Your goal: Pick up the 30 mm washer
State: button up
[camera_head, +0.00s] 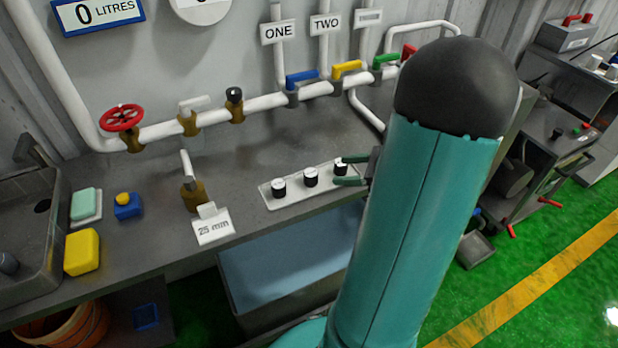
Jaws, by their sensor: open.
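I cannot make out a washer marked 30 mm. A pale tray (294,197) on the grey bench bears three small black round pieces with pale tops: a left one (279,188), a middle one (311,177) and a right one (341,168). Whether any is a washer is too small to tell. My gripper (343,171) is open at the tray's right end, its two green fingers apart around or just above the right piece; I cannot tell whether they touch it. My teal arm hides the bench behind it. A white card (213,226) reading 25 mm stands beside a brass tap (194,196).
White pipes with a red handwheel (122,118) and blue (302,77), yellow (347,68) and green (386,61) levers run behind the tray. A yellow sponge (82,252) and blue block (128,206) lie left. A blue-lined trough (290,262) is below the bench edge.

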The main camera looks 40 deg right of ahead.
aim_at(313, 173)
jog(key=x, duration=0.2)
jog(key=shift+w+f, duration=0.2)
jog(key=shift+w, duration=0.1)
jog(key=shift+w+a+f, duration=0.15)
jog(key=shift+w+a, duration=0.15)
jog(key=shift+w, duration=0.05)
jog(key=x, duration=0.4)
jog(key=shift+w+a+f, duration=0.1)
jog(key=shift+w+f, duration=0.2)
jog(key=shift+f, duration=0.05)
jog(key=shift+c, duration=0.2)
jog(key=c, duration=1)
